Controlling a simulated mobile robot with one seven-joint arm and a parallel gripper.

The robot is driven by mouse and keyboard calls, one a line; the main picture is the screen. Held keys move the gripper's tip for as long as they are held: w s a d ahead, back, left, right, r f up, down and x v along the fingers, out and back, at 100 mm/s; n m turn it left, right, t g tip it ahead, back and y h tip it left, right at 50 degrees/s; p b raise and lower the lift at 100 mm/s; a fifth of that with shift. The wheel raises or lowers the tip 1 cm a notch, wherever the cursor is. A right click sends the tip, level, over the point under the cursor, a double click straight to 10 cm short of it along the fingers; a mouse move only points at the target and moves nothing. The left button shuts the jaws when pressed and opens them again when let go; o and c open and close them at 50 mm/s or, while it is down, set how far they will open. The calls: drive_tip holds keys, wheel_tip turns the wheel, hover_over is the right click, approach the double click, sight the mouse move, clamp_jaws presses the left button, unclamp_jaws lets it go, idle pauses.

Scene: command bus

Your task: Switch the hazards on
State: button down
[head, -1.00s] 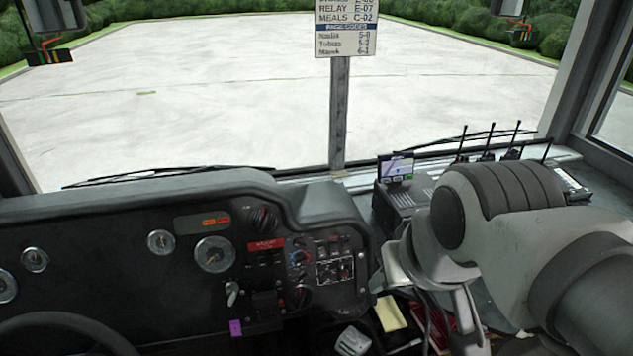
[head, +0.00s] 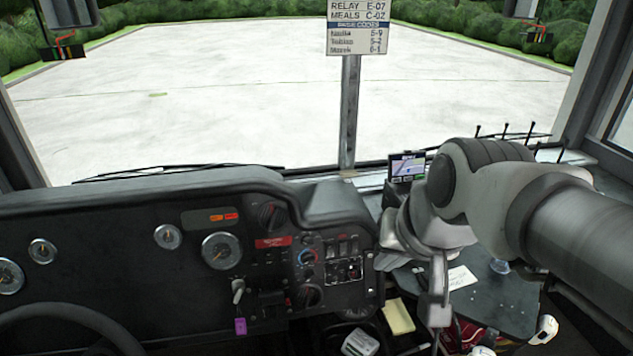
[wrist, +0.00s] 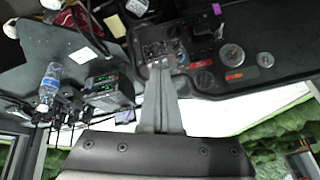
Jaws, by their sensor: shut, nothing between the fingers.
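The black dashboard (head: 130,225) spans the left and middle of the head view. Its switch panel (head: 345,247) holds small rockers and knobs at the right end. A red label (head: 272,243) sits above a row of dark switches (head: 270,258). The lettering is too small to read, so I cannot tell which one is the hazard switch. My gripper (head: 437,312) hangs right of the panel in the head view. In the wrist view my gripper (wrist: 158,72) is shut and empty, its tips overlapping the panel's edge in the picture. I cannot tell whether they touch it.
A key with a purple tag (head: 240,326) hangs below the switches. A steering wheel (head: 60,320) is at lower left. A small screen (head: 407,166) stands behind my arm. A water bottle (wrist: 49,85) and radios (wrist: 65,105) show in the wrist view. A yellow pad (head: 398,316) lies low.

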drive_tip(key=w+d+f+m+b, duration=0.2)
drive_tip(key=w+f+m+b, duration=0.7)
drive_tip(key=w+f+m, duration=0.5)
drive_tip(key=w+f, duration=0.4)
drive_tip(key=w, duration=0.2)
drive_tip(key=shift+w+f+t, duration=0.25)
drive_tip(key=shift+w+t, duration=0.1)
drive_tip(key=shift+t, duration=0.05)
drive_tip(key=b, duration=0.5)
approach(344, 255)
drive_tip(key=s+x, duration=0.1)
drive_tip(key=x, duration=0.4)
drive_tip(key=shift+w+a+f, duration=0.1)
drive_tip(key=shift+w+f, duration=0.4)
drive_tip(key=shift+w, duration=0.3)
drive_tip(key=shift+f+b, duration=0.1)
drive_tip(key=shift+b, duration=0.25)
